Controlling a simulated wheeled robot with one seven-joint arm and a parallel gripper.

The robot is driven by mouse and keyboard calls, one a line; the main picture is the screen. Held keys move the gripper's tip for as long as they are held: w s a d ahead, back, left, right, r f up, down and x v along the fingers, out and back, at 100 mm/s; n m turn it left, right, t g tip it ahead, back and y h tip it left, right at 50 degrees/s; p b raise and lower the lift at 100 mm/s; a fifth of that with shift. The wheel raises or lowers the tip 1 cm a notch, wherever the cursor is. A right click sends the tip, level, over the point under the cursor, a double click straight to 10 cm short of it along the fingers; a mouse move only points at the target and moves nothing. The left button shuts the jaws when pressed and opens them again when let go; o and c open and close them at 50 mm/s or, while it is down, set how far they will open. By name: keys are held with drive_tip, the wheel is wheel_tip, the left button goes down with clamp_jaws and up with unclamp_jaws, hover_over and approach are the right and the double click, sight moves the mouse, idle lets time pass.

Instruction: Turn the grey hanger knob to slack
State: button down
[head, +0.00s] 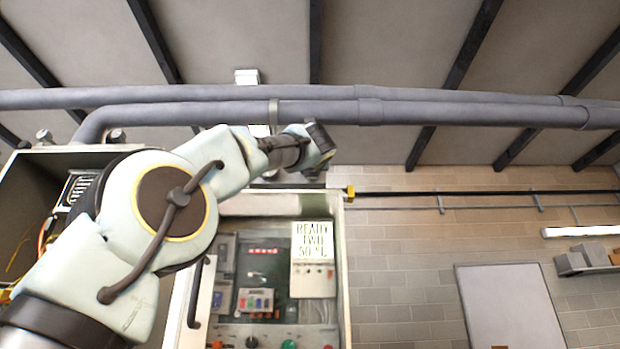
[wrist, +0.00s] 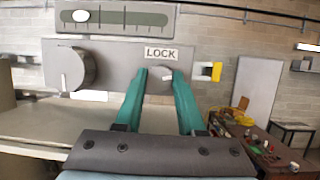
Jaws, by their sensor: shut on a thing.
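In the wrist view, a large round grey knob (wrist: 74,68) with a white pointer mark pointing down sits on the left of a grey plate (wrist: 118,58). My gripper (wrist: 161,76) has its two teal fingers to the right of it, apart from it. They are shut on a small light grey knob (wrist: 160,74) below a LOCK label (wrist: 160,53). Above, a dark slotted scale (wrist: 120,18) has a white oval marker at its left end. In the head view, my wrist is raised near the overhead pipes, and the fingers and both knobs cannot be made out.
A yellow-tipped part (wrist: 213,71) sticks out right of the fingers. Grey pipes (head: 440,105) run overhead. A cluttered table (wrist: 255,145) is at the lower right.

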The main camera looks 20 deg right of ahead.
drive_tip(key=n+y, duration=0.2)
drive_tip(key=n, duration=0.3)
drive_tip(key=shift+d, duration=0.15)
drive_tip(key=n+y+p, duration=0.1)
drive_tip(key=n+y, duration=0.1)
drive_tip(key=n, duration=0.2)
drive_tip(key=shift+r+t, duration=0.15)
drive_tip(key=shift+t, duration=0.15)
drive_tip(key=n+y+p, duration=0.1)
drive_tip(key=n, duration=0.1)
drive_tip(key=n+g+y+p, duration=0.1)
drive_tip(key=n+p, duration=0.1)
drive_tip(key=n, duration=0.1)
drive_tip(key=shift+r, duration=0.1)
drive_tip(key=shift+n+y+p, duration=0.3)
drive_tip(key=shift+n, duration=0.6)
drive_tip(key=shift+g, duration=0.3)
drive_tip(key=c, duration=0.5)
unclamp_jaws()
